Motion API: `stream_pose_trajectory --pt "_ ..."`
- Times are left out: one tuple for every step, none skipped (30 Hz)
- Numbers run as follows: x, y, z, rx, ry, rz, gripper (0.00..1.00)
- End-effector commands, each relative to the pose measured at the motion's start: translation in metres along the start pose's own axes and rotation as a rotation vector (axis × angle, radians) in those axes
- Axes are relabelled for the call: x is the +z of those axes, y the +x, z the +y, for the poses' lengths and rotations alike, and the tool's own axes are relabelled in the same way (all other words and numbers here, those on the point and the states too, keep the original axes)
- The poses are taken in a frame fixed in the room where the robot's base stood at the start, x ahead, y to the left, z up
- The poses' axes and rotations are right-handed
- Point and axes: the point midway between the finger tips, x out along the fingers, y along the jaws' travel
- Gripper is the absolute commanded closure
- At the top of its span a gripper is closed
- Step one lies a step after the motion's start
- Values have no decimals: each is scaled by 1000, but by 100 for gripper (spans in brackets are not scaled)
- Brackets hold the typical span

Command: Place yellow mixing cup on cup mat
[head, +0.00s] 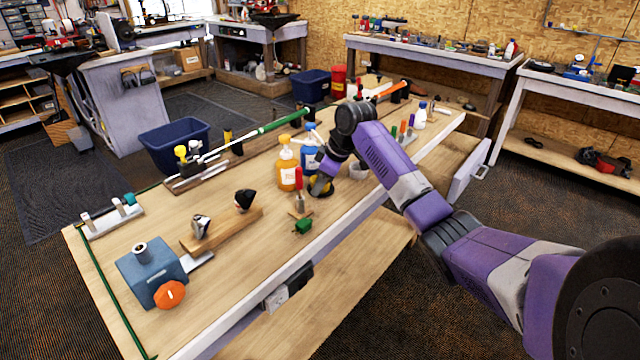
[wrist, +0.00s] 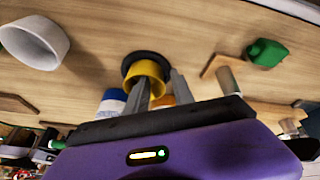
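The yellow mixing cup (wrist: 147,70) sits on the round black cup mat (wrist: 133,60) in the wrist view. In the head view, a sliver of the cup and the dark mat (head: 322,194) show below my gripper (head: 318,186), which hides most of them. In the wrist view my gripper (wrist: 160,82) has its two grey fingers apart. The left finger overlaps the cup's opening and the right finger is just beyond its right side. The cup's near wall is partly hidden, and I cannot tell whether either finger touches it.
Orange bottle (head: 289,170) and blue bottle (head: 311,160) stand close left of my gripper. A pale cup (head: 358,171) stands to its right, also in the wrist view (wrist: 34,42). A green object (head: 303,226) and a red-handled tool (head: 299,180) are nearby.

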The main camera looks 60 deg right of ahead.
Motion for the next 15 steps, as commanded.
stream_pose_trajectory --pt "0 0 0 0 0 0 71" --pt "0 0 0 0 0 0 71" --pt "0 0 0 0 0 0 71" --pt "0 0 0 0 0 0 71" --pt "0 0 0 0 0 0 71" --pt "0 0 0 0 0 0 71" --pt "0 -1 0 0 0 0 71" --pt "-1 -2 0 0 -1 0 71" --pt "-1 -3 0 0 -1 1 71" --pt "-1 -5 0 0 -1 1 71" --pt "-1 -8 0 0 -1 1 71" --pt "-1 -12 0 1 -1 2 71" --pt "-1 -16 0 1 -1 2 71" --pt "-1 -21 0 2 -2 2 71" --pt "-1 -29 1 3 -2 3 71"
